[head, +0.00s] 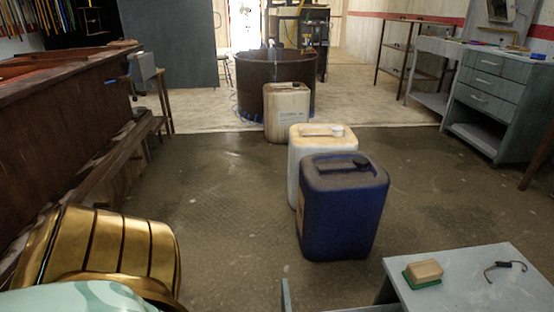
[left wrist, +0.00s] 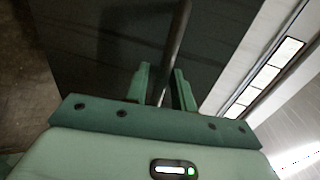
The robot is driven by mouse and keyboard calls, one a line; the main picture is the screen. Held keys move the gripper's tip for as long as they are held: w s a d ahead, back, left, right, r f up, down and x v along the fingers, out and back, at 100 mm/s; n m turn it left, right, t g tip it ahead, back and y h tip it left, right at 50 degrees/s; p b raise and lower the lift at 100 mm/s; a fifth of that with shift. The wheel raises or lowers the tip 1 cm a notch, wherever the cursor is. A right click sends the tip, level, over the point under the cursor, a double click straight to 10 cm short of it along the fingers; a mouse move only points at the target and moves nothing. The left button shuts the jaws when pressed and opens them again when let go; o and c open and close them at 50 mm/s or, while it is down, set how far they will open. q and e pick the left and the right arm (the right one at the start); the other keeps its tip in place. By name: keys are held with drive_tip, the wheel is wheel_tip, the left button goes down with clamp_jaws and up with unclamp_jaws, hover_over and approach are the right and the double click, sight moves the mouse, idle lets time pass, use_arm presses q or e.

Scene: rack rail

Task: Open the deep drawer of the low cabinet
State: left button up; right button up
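The low cabinet's pale grey top (head: 470,285) fills the lower right of the head view. Left of it stands a thin grey upright edge (head: 286,296), apart from the cabinet body. It looks like the front of a pulled-out drawer, but most of it is below the picture. In the left wrist view a dark panel (left wrist: 85,45) carries a long metal bar handle (left wrist: 176,45). My left gripper (left wrist: 162,80) has its green fingers apart, one on each side of the bar, with gaps showing. My right gripper is in neither view.
A sponge (head: 424,273) and a dark cable-like item (head: 500,268) lie on the cabinet top. A blue canister (head: 342,215) stands beyond, with white (head: 295,170) and beige (head: 286,115) canisters behind. A grey workbench with drawers (head: 490,85) stands at right.

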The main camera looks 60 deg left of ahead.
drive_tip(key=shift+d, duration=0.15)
